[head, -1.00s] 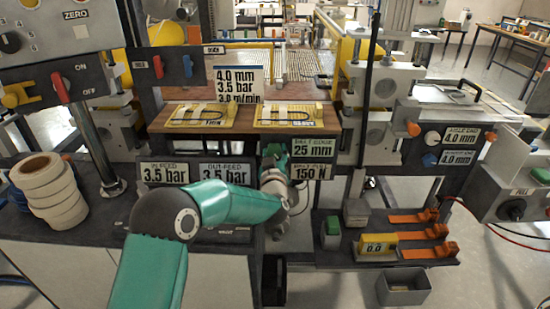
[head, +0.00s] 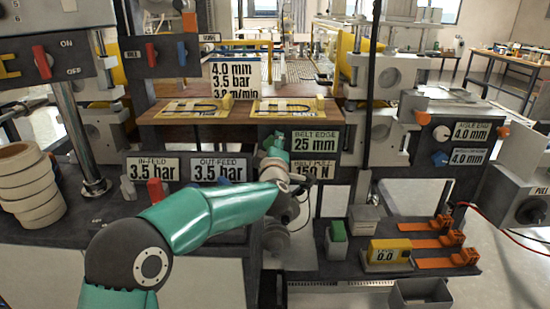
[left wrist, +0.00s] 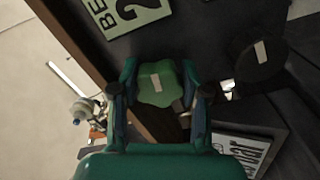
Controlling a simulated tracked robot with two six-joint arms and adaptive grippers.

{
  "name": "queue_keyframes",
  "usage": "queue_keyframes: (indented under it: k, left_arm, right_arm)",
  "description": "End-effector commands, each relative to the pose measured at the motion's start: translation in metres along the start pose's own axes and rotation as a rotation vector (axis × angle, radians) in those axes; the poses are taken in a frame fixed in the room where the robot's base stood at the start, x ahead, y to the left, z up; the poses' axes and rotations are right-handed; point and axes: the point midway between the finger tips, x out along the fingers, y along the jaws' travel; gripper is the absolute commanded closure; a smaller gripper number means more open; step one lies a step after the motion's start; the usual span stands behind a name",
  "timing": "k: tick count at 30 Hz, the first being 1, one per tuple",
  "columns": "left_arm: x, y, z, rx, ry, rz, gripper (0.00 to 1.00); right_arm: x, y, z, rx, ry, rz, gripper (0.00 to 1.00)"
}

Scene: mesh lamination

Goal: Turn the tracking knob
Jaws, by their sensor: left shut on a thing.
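A green lobed knob with a pale mark (left wrist: 157,83), likely the tracking knob, sits on the dark panel beside the BELT EDGE label, which reads 25 mm in the head view (head: 315,142). My left gripper (left wrist: 158,98) is shut on this knob, with one finger on each side of it. In the head view my left gripper (head: 274,147) is at the panel, left of the BELT EDGE label, and hides most of the knob. My right gripper is not in view.
A black knob (left wrist: 262,58) is close beside the green one in the left wrist view. A BELT PULL label (head: 313,171) is below BELT EDGE. IN-FEED (head: 153,170) and OUT-FEED (head: 217,170) displays are to the left. A yellow LEVEL block (head: 390,251) rests on the lower right shelf.

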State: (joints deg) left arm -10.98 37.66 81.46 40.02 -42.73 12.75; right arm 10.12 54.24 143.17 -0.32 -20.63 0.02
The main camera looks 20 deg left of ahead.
Motion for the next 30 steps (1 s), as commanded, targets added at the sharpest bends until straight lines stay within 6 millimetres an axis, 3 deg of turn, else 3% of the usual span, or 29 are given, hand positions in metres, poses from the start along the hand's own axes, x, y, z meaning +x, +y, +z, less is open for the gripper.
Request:
queue_keyframes:
  k: [7, 24, 25, 30]
  left_arm:
    - [0.0004, -0.0044, -0.0003, -0.115, 0.003, -0.006, 0.9]
    - [0.0007, -0.0047, -0.0009, -0.152, 0.003, -0.01, 0.9]
    - [0.0007, -0.0047, -0.0009, -0.152, 0.003, -0.01, 0.53]
    - [0.0005, -0.0035, -0.0006, -0.151, 0.002, -0.008, 0.29]
  right_arm:
    - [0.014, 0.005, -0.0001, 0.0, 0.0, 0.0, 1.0]
    - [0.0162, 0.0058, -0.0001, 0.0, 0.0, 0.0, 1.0]
    - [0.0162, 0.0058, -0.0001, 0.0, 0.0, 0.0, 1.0]
    - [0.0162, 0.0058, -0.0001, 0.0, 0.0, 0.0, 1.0]
